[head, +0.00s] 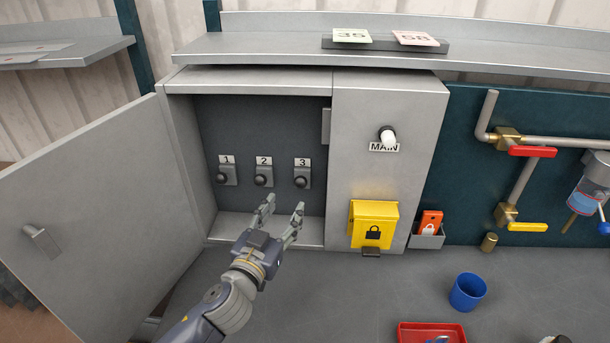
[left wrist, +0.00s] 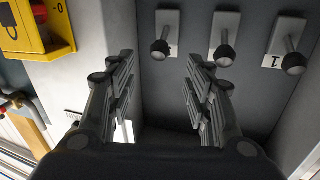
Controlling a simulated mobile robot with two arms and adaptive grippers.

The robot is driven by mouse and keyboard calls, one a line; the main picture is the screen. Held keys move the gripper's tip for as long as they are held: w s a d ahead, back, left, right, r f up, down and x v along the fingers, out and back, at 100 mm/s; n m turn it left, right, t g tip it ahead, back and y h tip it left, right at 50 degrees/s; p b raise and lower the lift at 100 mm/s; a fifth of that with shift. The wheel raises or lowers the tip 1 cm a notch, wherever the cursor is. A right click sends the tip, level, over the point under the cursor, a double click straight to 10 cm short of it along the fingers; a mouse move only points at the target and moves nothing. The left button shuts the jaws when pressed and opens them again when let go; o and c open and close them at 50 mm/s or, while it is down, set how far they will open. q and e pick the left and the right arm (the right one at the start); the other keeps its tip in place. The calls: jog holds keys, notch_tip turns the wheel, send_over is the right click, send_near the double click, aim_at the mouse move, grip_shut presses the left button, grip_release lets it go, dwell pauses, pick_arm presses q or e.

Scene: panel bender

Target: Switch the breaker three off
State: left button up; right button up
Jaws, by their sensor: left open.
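Breaker three (head: 302,180) is the rightmost of three black-knobbed levers in the open grey cabinet, under the label "3". Breaker two (head: 263,177) and breaker one (head: 225,176) sit to its left. My left gripper (head: 283,212) is open and empty, in front of and below breakers two and three in the head view. In the left wrist view the picture is turned over: breaker three (left wrist: 163,45) is the leftmost lever, beyond and between the open fingers (left wrist: 160,75), apart from them. My right gripper is not in view.
The cabinet door (head: 95,210) stands open at left. An orange padlock item (head: 430,221) sits in a holder. A blue cup (head: 467,292) and red tray (head: 432,334) are on the bench.

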aim_at(298, 186)
pick_arm(q)
jog(key=x, duration=0.1)
jog(key=p+x, duration=0.1)
jog(key=x, duration=0.2)
jog(key=shift+w+d+r+p, duration=0.2)
jog(key=shift+w+r+p, duration=0.1)
jog(key=shift+r+p, duration=0.1)
jog(key=x, duration=0.3)
jog(key=shift+f, duration=0.15)
jog(key=shift+p+x, duration=0.3)
jog(key=shift+x, duration=0.6)
jog(key=shift+w+f, duration=0.1)
jog(key=shift+w, duration=0.15)
jog(key=shift+c, duration=1)
jog(key=c, duration=0.9)
grip_shut()
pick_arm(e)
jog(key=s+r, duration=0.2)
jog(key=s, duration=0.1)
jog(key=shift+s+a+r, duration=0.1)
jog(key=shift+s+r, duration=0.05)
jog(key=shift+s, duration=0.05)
